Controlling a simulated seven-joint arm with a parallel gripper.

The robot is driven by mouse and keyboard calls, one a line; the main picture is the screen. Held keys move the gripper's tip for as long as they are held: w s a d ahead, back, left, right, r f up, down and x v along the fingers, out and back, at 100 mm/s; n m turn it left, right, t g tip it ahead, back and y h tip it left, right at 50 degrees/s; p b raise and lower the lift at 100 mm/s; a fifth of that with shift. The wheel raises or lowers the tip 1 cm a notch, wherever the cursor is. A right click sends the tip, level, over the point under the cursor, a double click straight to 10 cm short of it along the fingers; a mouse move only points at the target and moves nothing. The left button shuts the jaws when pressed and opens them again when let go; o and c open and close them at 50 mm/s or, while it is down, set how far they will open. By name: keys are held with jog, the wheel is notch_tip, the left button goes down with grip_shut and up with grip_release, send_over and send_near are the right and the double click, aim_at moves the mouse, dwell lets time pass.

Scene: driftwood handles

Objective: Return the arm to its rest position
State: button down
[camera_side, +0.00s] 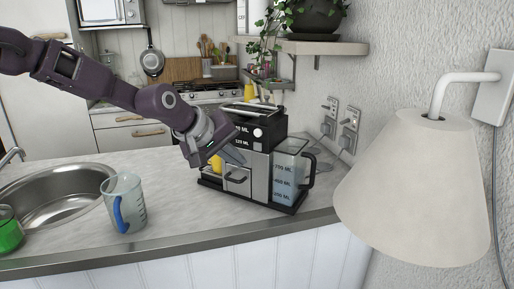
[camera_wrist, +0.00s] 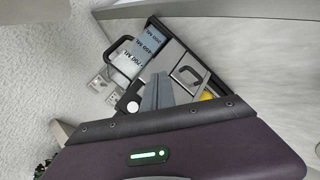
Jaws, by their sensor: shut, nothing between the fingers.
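My purple arm reaches in from the upper left in the side view. My gripper (camera_side: 233,155) is shut and empty, in front of the upper part of a black and silver machine (camera_side: 257,172) on the counter. In the wrist view my gripper's fingers (camera_wrist: 157,92) are together, pointing toward the machine's front (camera_wrist: 183,68). I cannot tell whether the fingers touch the machine. A yellow thing (camera_side: 216,163) shows partly behind my gripper.
A clear measuring jug (camera_side: 290,172) with bluish liquid stands at the machine's right. A wall lamp (camera_side: 415,185) hangs at right. The counter's middle (camera_side: 175,212) is clear.

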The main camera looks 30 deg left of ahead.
jog(key=s+a+r+m, duration=0.2)
jog(key=s+r+m, duration=0.25)
jog(key=s, duration=0.75)
jog(key=s+a+f+m+g+y, duration=0.1)
jog(key=s+a+m, duration=0.1)
jog(key=s, duration=1.1)
jog(key=s+a+f+m+g, duration=0.2)
jog(key=s+m, duration=0.1)
jog(key=s, duration=1)
jog(key=shift+a+f+y, duration=0.25)
jog(key=shift+f+y, duration=0.05)
jog(key=shift+y, duration=0.1)
jog(key=shift+m, duration=0.25)
dwell(3.5)
